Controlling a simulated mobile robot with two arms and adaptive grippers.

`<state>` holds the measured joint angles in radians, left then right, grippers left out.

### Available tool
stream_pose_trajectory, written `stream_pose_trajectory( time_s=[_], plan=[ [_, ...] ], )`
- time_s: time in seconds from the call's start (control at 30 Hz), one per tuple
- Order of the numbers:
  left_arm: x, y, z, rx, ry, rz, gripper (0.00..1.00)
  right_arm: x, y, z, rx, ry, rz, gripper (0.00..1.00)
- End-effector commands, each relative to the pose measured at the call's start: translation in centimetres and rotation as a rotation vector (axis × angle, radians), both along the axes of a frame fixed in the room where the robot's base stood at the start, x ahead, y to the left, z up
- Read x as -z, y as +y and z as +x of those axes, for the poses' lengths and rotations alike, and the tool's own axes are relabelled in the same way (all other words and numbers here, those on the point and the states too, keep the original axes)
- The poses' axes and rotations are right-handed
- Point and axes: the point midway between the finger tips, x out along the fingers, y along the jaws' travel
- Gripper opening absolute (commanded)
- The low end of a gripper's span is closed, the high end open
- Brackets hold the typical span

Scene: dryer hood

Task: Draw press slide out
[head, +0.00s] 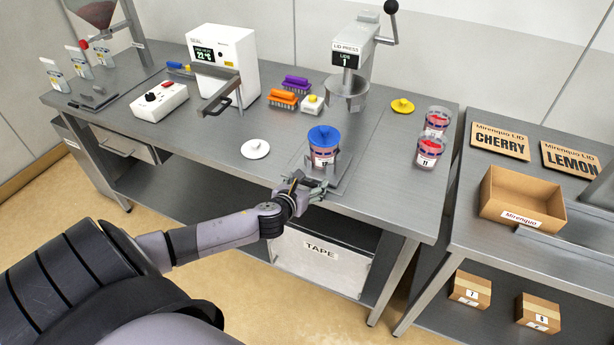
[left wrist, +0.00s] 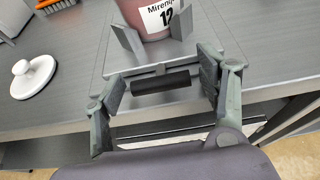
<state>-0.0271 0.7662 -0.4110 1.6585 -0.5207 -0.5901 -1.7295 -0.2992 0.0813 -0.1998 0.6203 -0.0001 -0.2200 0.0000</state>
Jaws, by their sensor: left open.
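The press slide (head: 341,184) is a grey plate at the front edge of the steel table, in front of the lid press (head: 351,70). On it stands a tub (head: 325,161) labelled 12 with a blue lid (head: 323,136). In the left wrist view the slide's black handle (left wrist: 160,82) sticks out at its front. My left gripper (head: 300,189) is at the slide's front. Its fingers (left wrist: 160,84) are open, one on each side of the handle; I cannot tell whether they touch it. My right gripper is not in view.
A white lid (head: 255,149) lies left of the slide, and a yellow lid (head: 402,106) lies behind it to the right. Two tubs (head: 430,150) stand near the table's right edge. Orange and purple brushes (head: 283,98) lie behind. A cardboard box (head: 521,197) is on the right table.

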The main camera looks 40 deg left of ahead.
Motion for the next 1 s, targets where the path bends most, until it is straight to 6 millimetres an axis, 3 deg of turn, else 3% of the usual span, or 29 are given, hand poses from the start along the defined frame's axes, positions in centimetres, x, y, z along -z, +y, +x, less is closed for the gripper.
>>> stream_pose_trajectory(
  time_s=[0.27, 0.7, 1.0],
  plan=[
    [-0.2, -0.1, -0.7, -0.001, 0.001, 0.001, 0.67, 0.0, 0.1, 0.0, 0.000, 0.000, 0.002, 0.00],
    [-3.2, -1.9, -8.0, 0.003, 0.004, 0.001, 0.67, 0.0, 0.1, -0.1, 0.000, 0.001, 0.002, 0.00],
    [-4.4, -2.5, -10.6, 0.000, 0.001, 0.000, 0.67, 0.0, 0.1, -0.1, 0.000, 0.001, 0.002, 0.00]
  ],
)
